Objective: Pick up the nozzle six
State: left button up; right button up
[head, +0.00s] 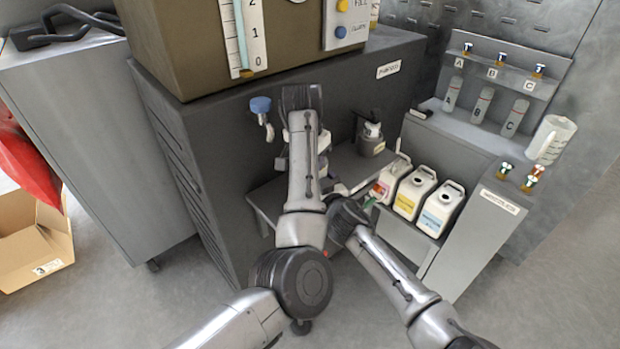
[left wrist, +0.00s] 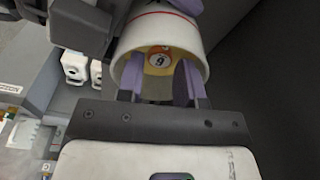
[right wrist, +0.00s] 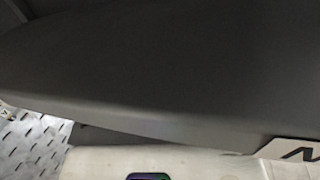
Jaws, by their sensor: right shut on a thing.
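A white cylindrical piece (left wrist: 190,32) with a thin red stripe fills the upper middle of the left wrist view. An orange round mark with a digit (left wrist: 159,59), a 6 or 9, shows within its open end; I take this as nozzle six. My left gripper (left wrist: 158,88) has its purple fingers apart at the near end of the piece; firm contact cannot be told. At the far side, my right gripper (left wrist: 170,6) shows partly and is shut on the piece. A dark surface blocks most of the right wrist view.
Three white jugs (head: 409,192) stand on a low shelf right of my arms. Lettered bottles (head: 482,105) stand on the right rack. Patterned metal (right wrist: 35,140) shows at the right wrist view's lower left.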

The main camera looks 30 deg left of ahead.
pick_arm(q)
jog(key=shift+w+f, duration=0.15)
jog(key=shift+f, duration=1.3)
jog(key=shift+c, duration=0.3)
jog(key=c, duration=0.5)
jog(key=shift+r, duration=0.15)
jog(key=shift+r, duration=4.75)
jog(key=shift+r, duration=0.15)
pick_arm(e)
jog(key=o, duration=0.4)
jog(key=shift+o, duration=0.2)
jog(key=shift+s+d, duration=0.1)
